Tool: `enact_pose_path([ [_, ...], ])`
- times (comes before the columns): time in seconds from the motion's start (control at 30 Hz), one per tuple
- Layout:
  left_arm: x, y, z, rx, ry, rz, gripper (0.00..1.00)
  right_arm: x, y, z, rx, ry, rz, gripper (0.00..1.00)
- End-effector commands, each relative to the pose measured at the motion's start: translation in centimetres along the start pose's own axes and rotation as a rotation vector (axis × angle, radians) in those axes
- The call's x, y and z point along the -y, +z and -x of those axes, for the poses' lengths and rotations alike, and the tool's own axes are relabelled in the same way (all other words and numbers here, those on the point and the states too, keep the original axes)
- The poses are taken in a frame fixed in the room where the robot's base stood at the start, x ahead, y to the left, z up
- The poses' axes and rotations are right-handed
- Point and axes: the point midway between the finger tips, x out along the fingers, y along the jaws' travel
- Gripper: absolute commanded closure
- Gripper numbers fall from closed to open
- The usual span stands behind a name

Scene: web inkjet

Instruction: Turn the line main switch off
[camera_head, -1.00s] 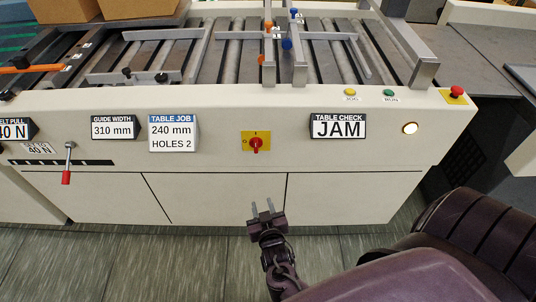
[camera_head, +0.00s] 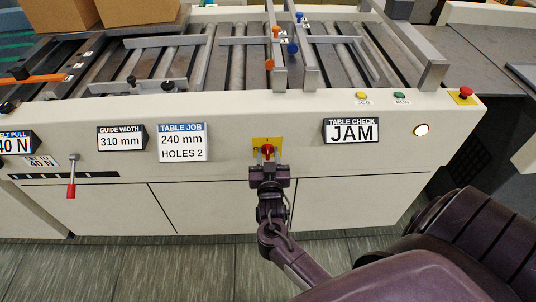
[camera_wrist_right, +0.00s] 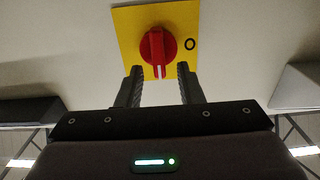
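The line main switch is a red rotary knob (camera_head: 267,150) on a yellow plate (camera_head: 256,141) on the machine's front panel. In the right wrist view the knob (camera_wrist_right: 157,46) has its grip bar upright with a white mark at its lower end. An "O" is printed on the plate (camera_wrist_right: 190,72) right of the knob. My right gripper (camera_head: 268,159) is in front of the switch. Its two fingers (camera_wrist_right: 159,74) are spread, one on each side of the knob's lower part, with visible gaps. Whether they touch the knob cannot be told. My left gripper is not in view.
A "TABLE CHECK JAM" sign (camera_head: 352,131) is right of the switch and a "TABLE JOB" sign (camera_head: 182,142) left. A red-handled lever (camera_head: 72,178) hangs further left. Yellow (camera_head: 361,96) and green (camera_head: 401,97) buttons and a red stop button (camera_head: 466,92) sit on the top edge.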

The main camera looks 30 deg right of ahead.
Motion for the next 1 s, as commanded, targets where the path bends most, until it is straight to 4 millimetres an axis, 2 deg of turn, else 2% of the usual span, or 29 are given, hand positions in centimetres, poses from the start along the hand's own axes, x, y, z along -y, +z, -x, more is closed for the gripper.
enact_pose_path([
  [0.17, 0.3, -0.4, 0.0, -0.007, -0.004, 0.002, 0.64, 0.0, 0.0, 0.0, 0.000, 0.000, 0.000, 0.66],
  [0.43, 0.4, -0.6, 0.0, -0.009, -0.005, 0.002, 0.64, 0.0, 0.0, 0.0, 0.001, 0.000, 0.000, 1.00],
  [0.77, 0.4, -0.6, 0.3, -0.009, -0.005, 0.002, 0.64, 0.1, -0.1, 0.0, 0.001, 0.000, 0.022, 1.00],
  [1.0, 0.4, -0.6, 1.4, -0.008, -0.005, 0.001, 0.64, 0.3, -0.2, 0.0, 0.002, 0.000, 0.134, 1.00],
])
